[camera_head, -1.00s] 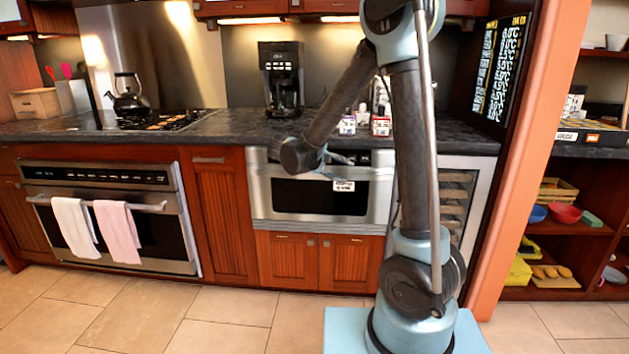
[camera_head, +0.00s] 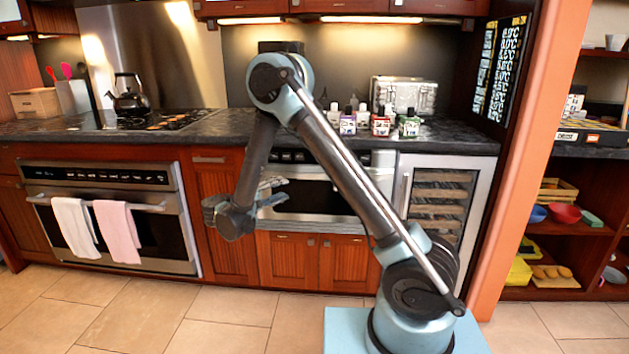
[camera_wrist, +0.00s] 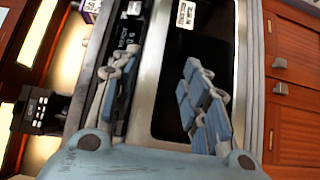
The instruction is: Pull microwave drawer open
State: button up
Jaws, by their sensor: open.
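The microwave drawer (camera_head: 318,204) is a steel front with a dark window, set below the black counter; it looks shut, and my arm hides part of it. In the wrist view it appears turned on its side, with its dark window (camera_wrist: 188,60), a white label (camera_wrist: 185,14) and a dark control strip (camera_wrist: 130,35). My gripper (camera_head: 272,190) is open and empty in front of the drawer's left part. In the wrist view my gripper (camera_wrist: 163,90) has one finger over the control strip and the other over the window, with the steel upper edge (camera_wrist: 150,65) between them. I cannot tell whether they touch it.
Red-brown cabinet doors (camera_head: 292,260) lie below the drawer. An oven (camera_head: 115,215) with two towels (camera_head: 72,228) is at the left. A wine cooler (camera_head: 440,205) stands at the right. Several small bottles (camera_head: 380,122) stand on the counter (camera_head: 455,138). The tiled floor (camera_head: 180,310) is clear.

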aim_at(316, 177)
jog(key=x, duration=1.7)
jog(key=shift+w, duration=0.1)
grip_shut()
